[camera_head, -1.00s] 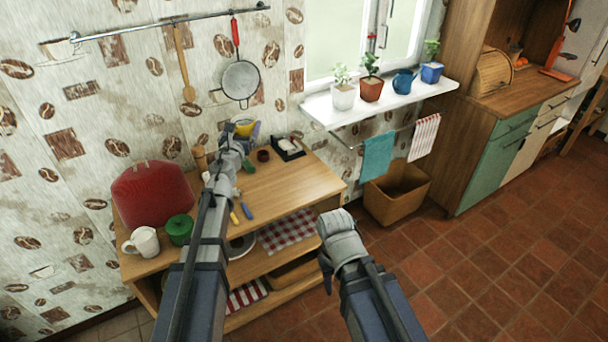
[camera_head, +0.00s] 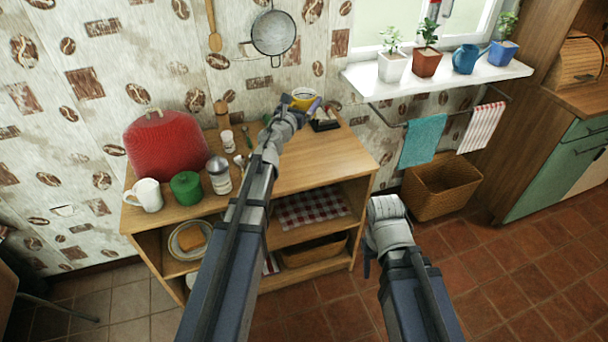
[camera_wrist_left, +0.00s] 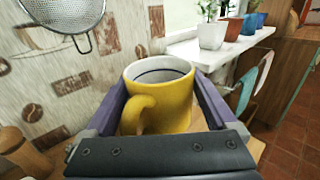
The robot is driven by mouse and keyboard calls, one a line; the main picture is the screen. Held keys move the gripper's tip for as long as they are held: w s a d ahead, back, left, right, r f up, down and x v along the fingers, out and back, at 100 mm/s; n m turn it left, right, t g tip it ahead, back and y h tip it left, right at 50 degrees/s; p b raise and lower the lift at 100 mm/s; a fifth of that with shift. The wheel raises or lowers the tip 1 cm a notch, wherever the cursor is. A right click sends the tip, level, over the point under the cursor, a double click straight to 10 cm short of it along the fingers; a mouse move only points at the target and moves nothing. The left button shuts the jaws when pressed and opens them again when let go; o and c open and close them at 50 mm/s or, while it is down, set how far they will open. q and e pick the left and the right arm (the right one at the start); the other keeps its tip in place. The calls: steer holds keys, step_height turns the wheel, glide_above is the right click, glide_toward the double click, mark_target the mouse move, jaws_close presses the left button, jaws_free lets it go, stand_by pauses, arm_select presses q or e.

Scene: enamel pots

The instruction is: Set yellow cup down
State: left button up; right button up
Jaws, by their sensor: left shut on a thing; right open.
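The yellow cup (camera_head: 304,98) is in the jaws of my left gripper (camera_head: 305,104), over the back right part of the wooden counter (camera_head: 300,165). In the left wrist view the yellow cup (camera_wrist_left: 165,97) is upright between the two purple fingers, its handle towards the camera. Its base is hidden, so I cannot tell whether it touches the counter. My right gripper (camera_head: 368,262) is in front of the counter, to the right, pointing away; its fingers are mostly hidden behind the wrist.
On the counter's left stand a white mug (camera_head: 147,195), a green canister (camera_head: 187,188), a red covered thing (camera_head: 165,146) and a shaker (camera_head: 219,175). A black tray (camera_head: 325,122) is close right of the cup. A strainer (camera_head: 273,34) hangs above. The counter's front middle is clear.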

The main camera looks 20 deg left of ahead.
arm_select(q)
step_height(320, 180, down, 8)
steer(key=h+b, duration=0.1)
steer(key=b, duration=0.5)
steer(key=shift+s+a+m, duration=0.15)
steer(key=shift+s+m, duration=0.2)
steer(key=shift+m, duration=0.05)
arm_select(e)
step_height(320, 180, down, 8)
arm_select(q)
steer(key=shift+f, duration=0.1)
arm_select(e)
steer(key=shift+f, duration=0.1)
arm_select(q)
step_height(320, 180, down, 10)
steer(key=b, duration=1)
steer(key=shift+f, duration=0.1)
arm_select(e)
step_height(320, 180, down, 10)
arm_select(q)
steer(key=o, duration=1.2)
steer(key=shift+o, duration=0.6)
arm_select(e)
steer(key=shift+f, duration=0.1)
